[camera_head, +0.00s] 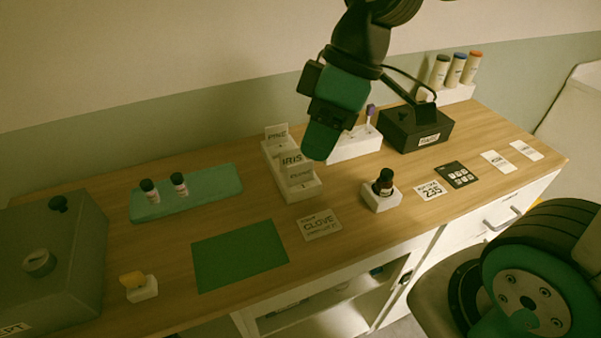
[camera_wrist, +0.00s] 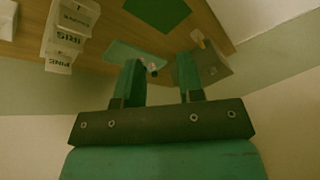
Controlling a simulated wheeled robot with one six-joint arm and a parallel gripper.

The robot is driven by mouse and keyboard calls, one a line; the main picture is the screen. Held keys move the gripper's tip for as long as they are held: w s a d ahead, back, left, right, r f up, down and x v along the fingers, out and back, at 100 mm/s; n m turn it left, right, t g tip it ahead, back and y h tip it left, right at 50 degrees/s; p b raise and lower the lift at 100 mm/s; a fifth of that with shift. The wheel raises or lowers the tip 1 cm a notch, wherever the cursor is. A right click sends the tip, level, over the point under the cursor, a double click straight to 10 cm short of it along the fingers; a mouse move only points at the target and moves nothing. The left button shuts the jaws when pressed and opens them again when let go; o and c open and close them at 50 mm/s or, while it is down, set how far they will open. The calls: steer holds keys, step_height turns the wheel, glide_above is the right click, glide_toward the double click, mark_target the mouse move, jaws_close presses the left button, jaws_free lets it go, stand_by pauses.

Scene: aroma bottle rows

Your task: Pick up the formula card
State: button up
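A cream card (camera_head: 320,225) printed with "CLOVE" and smaller lines lies flat near the table's front edge, right of the green mat; it looks like the formula card, though its small print is unreadable. My gripper (camera_head: 319,142) hangs high above the table in the head view, over the back of a white card rack, well apart from the flat card. In the wrist view my gripper (camera_wrist: 160,83) has its two green fingers spread with nothing held between them. The flat card cannot be made out in the wrist view.
The white rack (camera_head: 302,190) holds upright labelled cards, also in the wrist view (camera_wrist: 70,35). The green mat (camera_head: 240,255) is bare. A dark bottle in a white holder (camera_head: 382,196) stands right of the card. A teal tray (camera_head: 215,197) holds two bottles.

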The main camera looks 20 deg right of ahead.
steer(key=w+d+f+n+p, duration=0.25)
steer(key=w+d+n, duration=0.5)
steer(key=w, duration=0.55)
steer(key=p, duration=0.3)
glide_above(297, 170)
steer(key=d, duration=0.2)
steer(key=shift+m, duration=0.25)
steer(key=f, duration=1.1)
steer(key=shift+s+a, duration=0.1)
steer(key=shift+s, duration=0.1)
steer(key=shift+w+d+p+x, duration=0.15)
steer(key=shift+p+x, duration=0.5)
steer(key=shift+x, duration=0.8)
steer(key=shift+w+d+p+x, duration=0.15)
steer(key=shift+p+x, duration=0.45)
steer(key=shift+x, duration=0.8)
steer(key=shift+a+f, duration=0.1)
jaws_close()
